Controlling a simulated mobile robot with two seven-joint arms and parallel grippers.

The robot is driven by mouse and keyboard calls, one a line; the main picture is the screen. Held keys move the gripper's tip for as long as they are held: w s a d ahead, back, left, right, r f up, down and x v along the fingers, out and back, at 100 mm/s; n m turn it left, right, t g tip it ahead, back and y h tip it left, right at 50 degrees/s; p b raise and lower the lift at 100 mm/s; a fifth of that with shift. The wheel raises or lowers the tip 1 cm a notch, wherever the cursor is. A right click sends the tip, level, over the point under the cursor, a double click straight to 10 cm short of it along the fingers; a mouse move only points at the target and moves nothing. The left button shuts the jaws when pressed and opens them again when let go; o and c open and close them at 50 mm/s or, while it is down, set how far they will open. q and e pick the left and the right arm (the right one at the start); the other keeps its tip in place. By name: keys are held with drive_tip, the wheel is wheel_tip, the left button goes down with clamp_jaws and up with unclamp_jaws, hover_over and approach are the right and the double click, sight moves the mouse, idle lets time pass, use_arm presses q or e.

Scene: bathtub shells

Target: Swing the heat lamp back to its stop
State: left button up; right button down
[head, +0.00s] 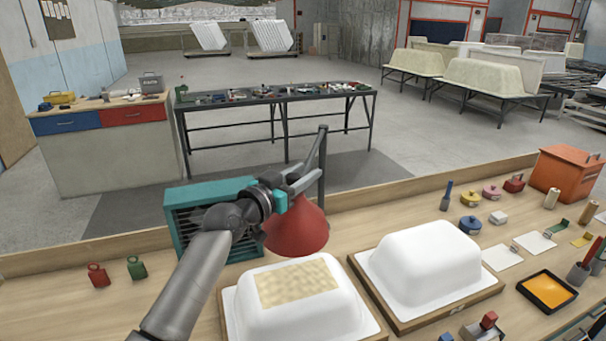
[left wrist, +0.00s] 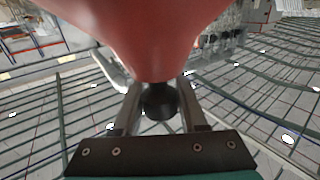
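The heat lamp has a red cone shade (head: 298,232) hanging beside the left tub shell, near its back edge. A grey lamp arm (head: 316,152) and post rise behind the shade. My left gripper (head: 290,188) is at the top of the lamp, above the shade. In the left wrist view the red shade (left wrist: 145,30) fills the top middle. The two fingers of my left gripper (left wrist: 160,95) flank a black round knob (left wrist: 159,103) just below it, closed against its sides. The lamp's stop cannot be made out. My right gripper is not in view.
A white tub shell with a tan patch (head: 300,315) stands at front centre, and a plain white one (head: 430,262) to its right. A teal slatted box (head: 185,222) is left of the lamp. Tins, an orange tray (head: 547,291) and an orange box (head: 565,170) occupy the right.

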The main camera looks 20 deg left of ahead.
use_arm(q)
clamp_jaws()
idle(0.9)
